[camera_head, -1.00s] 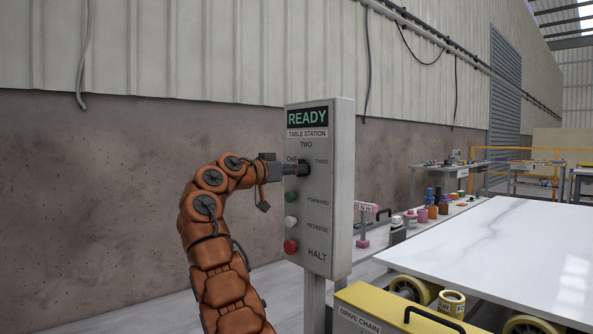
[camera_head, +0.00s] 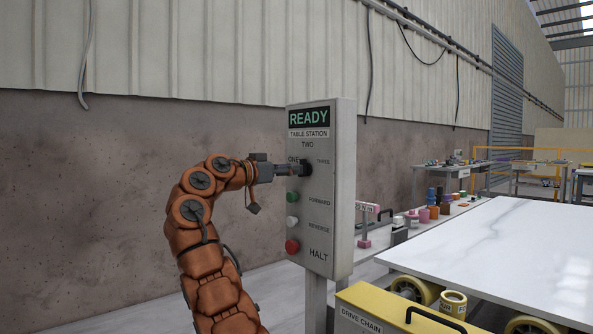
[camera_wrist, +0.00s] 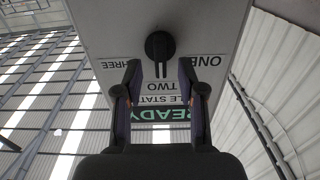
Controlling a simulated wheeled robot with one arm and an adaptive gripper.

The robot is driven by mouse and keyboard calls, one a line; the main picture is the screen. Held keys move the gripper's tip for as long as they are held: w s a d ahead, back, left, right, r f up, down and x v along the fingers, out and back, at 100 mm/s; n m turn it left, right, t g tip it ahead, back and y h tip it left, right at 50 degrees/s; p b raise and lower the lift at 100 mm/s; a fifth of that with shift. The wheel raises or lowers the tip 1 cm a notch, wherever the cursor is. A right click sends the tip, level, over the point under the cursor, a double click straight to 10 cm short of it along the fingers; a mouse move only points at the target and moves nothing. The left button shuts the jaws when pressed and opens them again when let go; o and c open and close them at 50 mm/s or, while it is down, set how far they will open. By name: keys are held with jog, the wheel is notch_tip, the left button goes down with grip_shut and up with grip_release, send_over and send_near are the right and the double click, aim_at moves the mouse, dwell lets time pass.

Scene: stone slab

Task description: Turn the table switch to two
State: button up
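The grey TABLE STATION switch box (camera_head: 326,215) stands on a post, with a READY screen on top. Its black rotary knob (camera_head: 306,168) sits among the labels ONE, TWO and THREE. In the wrist view, the picture is upside down and the knob (camera_wrist: 159,45) has a narrow bar extending toward the TWO label (camera_wrist: 160,87). My gripper (camera_head: 291,170) faces the knob from the left. In the wrist view its fingers (camera_wrist: 161,72) are spread, one on each side of the bar, with gaps visible and nothing held.
A green FORWARD button (camera_head: 292,197), white REVERSE button (camera_head: 292,223) and red HALT button (camera_head: 292,246) lie below the knob. A yellow DRIVE CHAIN box (camera_head: 395,312) and a white stone slab (camera_head: 500,235) are to the right.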

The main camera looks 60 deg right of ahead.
jog(key=v, duration=0.8)
jog(key=shift+a, duration=0.3)
jog(key=shift+w, duration=0.1)
